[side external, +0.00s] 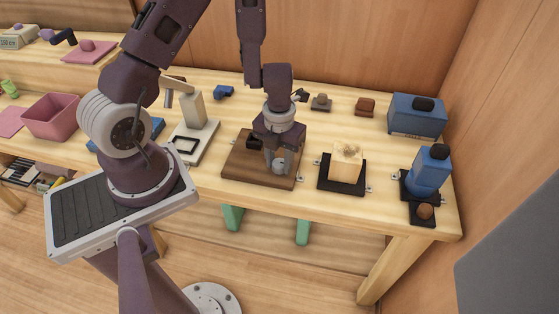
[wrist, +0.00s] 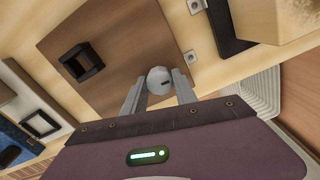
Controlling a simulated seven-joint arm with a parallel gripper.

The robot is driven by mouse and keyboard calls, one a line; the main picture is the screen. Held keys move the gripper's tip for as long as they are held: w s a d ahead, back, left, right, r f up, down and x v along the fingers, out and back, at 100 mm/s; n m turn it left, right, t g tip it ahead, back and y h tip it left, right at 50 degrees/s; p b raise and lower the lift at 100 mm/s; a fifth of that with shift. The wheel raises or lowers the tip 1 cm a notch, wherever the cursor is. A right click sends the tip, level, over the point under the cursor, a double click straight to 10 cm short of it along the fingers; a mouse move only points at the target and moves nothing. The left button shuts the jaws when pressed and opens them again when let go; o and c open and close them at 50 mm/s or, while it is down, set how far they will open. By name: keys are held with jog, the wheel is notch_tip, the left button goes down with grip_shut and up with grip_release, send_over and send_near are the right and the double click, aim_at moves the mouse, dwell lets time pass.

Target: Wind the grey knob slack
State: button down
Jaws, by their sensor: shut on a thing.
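The grey knob (wrist: 157,78) is round with a small dark mark on its face. It sits on a brown wooden board (wrist: 110,38) near one edge, and in the side external view the knob (side external: 279,165) shows low between my fingers. My gripper (wrist: 160,88) is shut on the knob, with one finger on each side of it. In the side external view my gripper (side external: 277,160) points down over the board (side external: 235,168). A black square bracket (wrist: 82,63) stands on the same board, apart from the knob.
A cream block on a black base (side external: 326,182) stands just right of the board. A white stand (side external: 197,140) is to the left. A pink bin (side external: 52,117) is far left. The table's front edge is close.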

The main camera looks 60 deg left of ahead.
aim_at(279, 163)
jog(key=c, duration=1.1)
grip_release()
jog(key=shift+c, duration=0.2)
notch_tip(279, 163, up, 3)
jog(key=shift+f, duration=0.15)
jog(key=shift+r, duration=1.15)
